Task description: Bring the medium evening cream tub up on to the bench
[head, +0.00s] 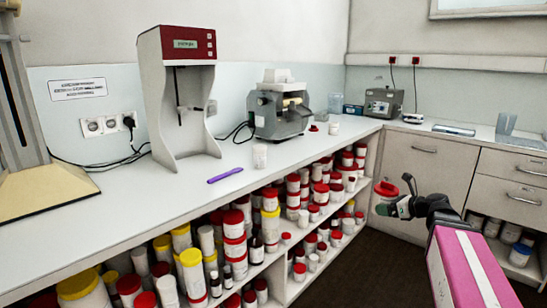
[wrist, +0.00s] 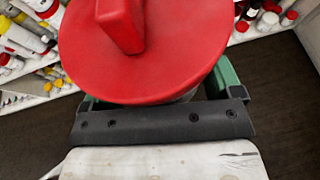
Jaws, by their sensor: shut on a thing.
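A tub with a red lid (head: 386,188) is held in my gripper (head: 396,207), in front of the shelves and below the bench top. Its lid (wrist: 142,50) fills the upper middle of the wrist view and has a raised red grip on top. My gripper (wrist: 160,98) is shut on this tub; the tub's body and the fingertips are mostly hidden under the lid, and no label can be read. The bench (head: 290,172) has a pale, flat top that runs along the wall.
A grey mill (head: 281,105) is farther back. Shelves below hold many tubs (head: 235,224) with red, yellow and white lids. Bare bench lies at the front left.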

